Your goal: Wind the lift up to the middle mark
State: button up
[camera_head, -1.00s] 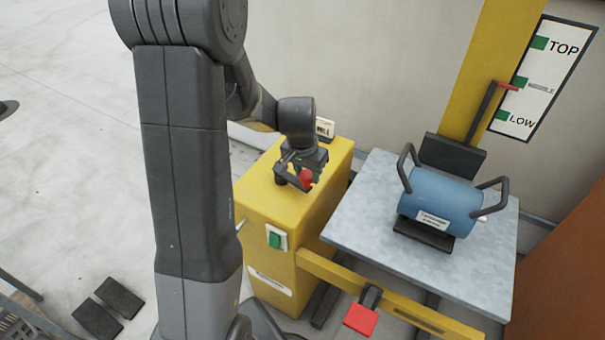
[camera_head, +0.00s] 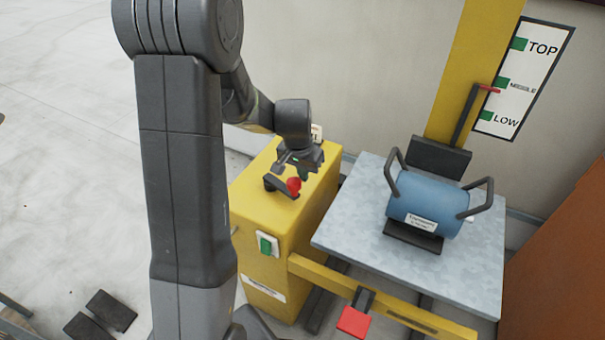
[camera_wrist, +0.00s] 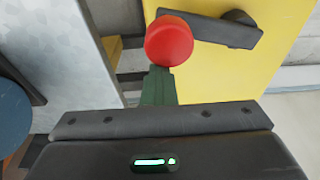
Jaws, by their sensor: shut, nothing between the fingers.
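The yellow winch box (camera_head: 270,215) has a dark crank arm (camera_head: 272,184) on top with a red knob (camera_head: 294,187). My gripper (camera_head: 297,171) is shut and empty, right at the knob. In the wrist view the dark green fingers (camera_wrist: 158,88) lie together, with the red knob (camera_wrist: 168,40) just beyond their tips; contact is unclear. The lift platform (camera_head: 350,226) carries a blue tank (camera_head: 428,207). A red pointer (camera_head: 488,90) on the yellow mast appears close to the green middle mark (camera_head: 502,84) on the white board, well above the low mark (camera_head: 486,115).
The box front has a green switch (camera_head: 265,246). A red pedal-like plate (camera_head: 354,321) sits by the yellow beam in front of the platform. A brown panel (camera_head: 560,265) stands at the right. The floor at the left is mostly open.

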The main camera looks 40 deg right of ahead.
aim_at(293, 182)
jog(key=o, duration=1.2)
jog(key=shift+w+a, duration=0.1)
jog(key=shift+w, duration=0.05)
jog(key=shift+o, duration=0.2)
jog(key=shift+a, duration=0.15)
jog(key=shift+s+a+b, duration=0.15)
jog(key=shift+a+b, duration=0.15)
jog(key=shift+a, duration=0.55)
jog(key=shift+s+a+b, duration=0.15)
jog(key=shift+a+b, duration=0.15)
jog(key=shift+a, duration=0.55)
jog(key=c, duration=1.3)
jog(key=shift+o, duration=0.2)
jog(key=shift+w+d+r, duration=0.1)
jog(key=shift+w+d, duration=0.05)
jog(key=shift+d, duration=0.4)
jog(key=shift+w+d+r, duration=0.1)
jog(key=shift+w+d, duration=0.05)
jog(key=shift+d, duration=0.35)
